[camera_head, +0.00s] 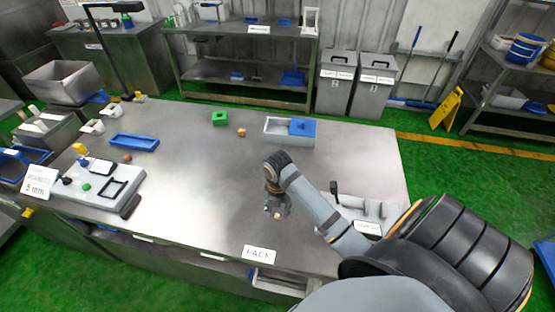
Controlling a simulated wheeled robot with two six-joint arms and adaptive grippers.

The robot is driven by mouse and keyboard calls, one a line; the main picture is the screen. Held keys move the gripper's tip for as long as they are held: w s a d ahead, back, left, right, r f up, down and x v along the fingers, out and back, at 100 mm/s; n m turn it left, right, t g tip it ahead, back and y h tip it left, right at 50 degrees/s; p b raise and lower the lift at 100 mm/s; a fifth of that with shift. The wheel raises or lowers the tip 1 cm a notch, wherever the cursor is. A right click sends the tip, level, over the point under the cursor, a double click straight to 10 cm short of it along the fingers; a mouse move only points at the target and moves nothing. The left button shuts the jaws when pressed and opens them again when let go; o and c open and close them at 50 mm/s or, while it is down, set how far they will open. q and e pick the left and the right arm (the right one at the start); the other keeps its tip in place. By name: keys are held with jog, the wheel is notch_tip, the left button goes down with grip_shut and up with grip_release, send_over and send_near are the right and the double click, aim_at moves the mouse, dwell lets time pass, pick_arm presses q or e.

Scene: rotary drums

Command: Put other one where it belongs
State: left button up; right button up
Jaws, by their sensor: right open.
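My right gripper (277,206) points down over the middle of the steel table (200,190), with its jaws open. A small beige piece (277,215) shows at its fingertips; I cannot tell whether it touches them. A similar small tan piece (242,132) lies at the back of the table. Next to it stands a green block (220,118) with a dark opening on top. A grey box with a blue part (302,127) at its right end stands right of them. A blue tray (134,142) and a small brown round piece (127,158) lie at the left. My left gripper is out of view.
A grey device (130,204) with a black frame and a "5 mm" sign (39,182) stand at the left. A grey fixture with a black handle (367,208) stands at the right. A "PACK" sign (259,254) is at the front edge. The table's middle left is clear.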

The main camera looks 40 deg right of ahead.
aim_at(277, 215)
notch_tip(277, 215, up, 5)
jog(key=shift+w+f+b, duration=0.1)
jog(key=shift+f+b, duration=0.1)
jog(key=shift+b, duration=0.15)
notch_tip(277, 215, up, 5)
jog(key=p, duration=0.5)
jog(key=shift+r, duration=0.2)
